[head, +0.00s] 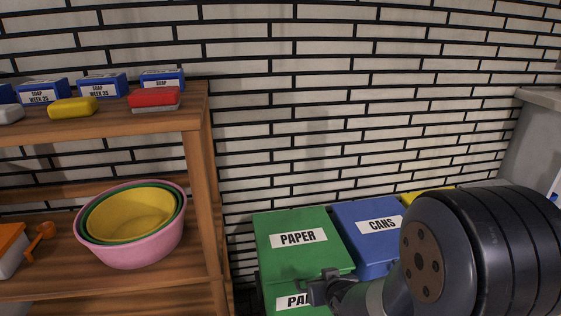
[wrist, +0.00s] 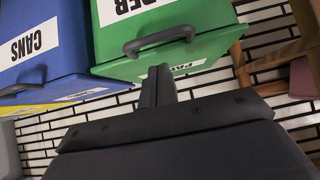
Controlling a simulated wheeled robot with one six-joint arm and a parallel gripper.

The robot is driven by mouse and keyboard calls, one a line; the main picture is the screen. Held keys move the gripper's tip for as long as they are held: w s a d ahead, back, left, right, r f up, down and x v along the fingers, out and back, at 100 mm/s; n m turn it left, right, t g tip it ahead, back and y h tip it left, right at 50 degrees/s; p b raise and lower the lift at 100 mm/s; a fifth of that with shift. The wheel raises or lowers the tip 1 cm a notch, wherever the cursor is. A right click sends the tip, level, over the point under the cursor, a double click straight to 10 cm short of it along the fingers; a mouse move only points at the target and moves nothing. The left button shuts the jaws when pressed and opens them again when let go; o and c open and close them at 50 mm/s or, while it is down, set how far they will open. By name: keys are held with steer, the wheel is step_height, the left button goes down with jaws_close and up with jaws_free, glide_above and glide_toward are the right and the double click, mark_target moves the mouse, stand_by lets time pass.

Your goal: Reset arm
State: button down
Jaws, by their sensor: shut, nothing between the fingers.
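My arm shows at the lower right of the head view, in front of the bins, and hides part of them. My gripper (wrist: 158,72) is shut and empty in the wrist view, with its fingertips close to the green PAPER bin (wrist: 190,25) and just below that bin's dark handle (wrist: 160,40). I cannot tell whether the fingers touch the bin. The green PAPER bin also shows in the head view (head: 290,255), with its lid closed. The blue CANS bin (head: 365,215) stands to its right; it shows at the left in the wrist view (wrist: 45,60).
A wooden shelf (head: 195,150) stands at the left with soap boxes (head: 100,85), a yellow soap (head: 73,107), a red soap (head: 154,97) and nested bowls (head: 140,250). A yellow bin (head: 425,196) is partly hidden behind my arm. A brick wall (head: 330,110) closes off the back.

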steer(key=shift+w+a+f+b, duration=0.1)
steer(key=shift+w+f+b, duration=0.25)
steer(key=shift+f, duration=0.2)
steer(key=shift+w+a+f+b, duration=0.1)
steer(key=shift+w+f+b, duration=0.2)
steer(key=shift+f, duration=0.25)
steer(key=shift+s+d, duration=0.1)
steer(key=shift+s, duration=0.05)
